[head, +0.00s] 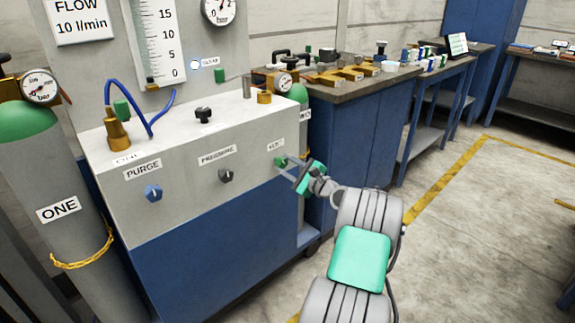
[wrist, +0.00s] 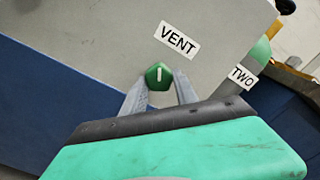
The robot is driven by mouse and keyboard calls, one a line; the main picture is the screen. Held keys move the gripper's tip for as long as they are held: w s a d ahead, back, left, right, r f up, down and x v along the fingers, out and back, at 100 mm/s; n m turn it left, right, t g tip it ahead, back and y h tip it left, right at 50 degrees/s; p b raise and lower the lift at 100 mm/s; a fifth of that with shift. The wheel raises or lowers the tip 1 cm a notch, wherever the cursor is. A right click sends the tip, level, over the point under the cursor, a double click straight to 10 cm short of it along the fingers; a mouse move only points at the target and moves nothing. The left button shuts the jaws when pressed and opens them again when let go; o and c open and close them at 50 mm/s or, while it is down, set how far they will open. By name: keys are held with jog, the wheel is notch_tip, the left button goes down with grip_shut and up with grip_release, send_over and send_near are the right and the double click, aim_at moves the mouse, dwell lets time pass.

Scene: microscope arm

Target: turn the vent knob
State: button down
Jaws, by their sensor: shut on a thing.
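The green vent knob (wrist: 159,77) sits on the grey panel below the label VENT (wrist: 177,39). Its white mark shows on its face in the wrist view. My gripper (wrist: 160,88) has a finger on each side of the knob and is shut on it. In the head view the knob (head: 280,161) is at the right end of the panel front, with my gripper (head: 285,163) reaching it from the right. The fingertips partly cover the knob's sides.
The blue purge knob (head: 153,193) and dark pressure knob (head: 226,175) are to the left on the same panel. Cylinder ONE (head: 45,180) stands at far left. A cluttered workbench (head: 350,90) stands behind right. Open floor (head: 500,220) lies to the right.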

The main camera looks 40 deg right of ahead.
jog(key=n+b, duration=0.1)
jog(key=n, duration=0.5)
jog(key=shift+d, duration=0.1)
jog(key=n+b, duration=0.2)
jog(key=n, duration=0.3)
jog(key=shift+r+n, duration=0.1)
jog(key=shift+n, duration=0.3)
jog(key=c, duration=0.9)
grip_release()
jog(key=shift+c, duration=0.2)
jog(key=shift+r, duration=0.1)
jog(key=s+p, duration=0.1)
jog(key=s, duration=0.7)
jog(key=shift+p, duration=0.35)
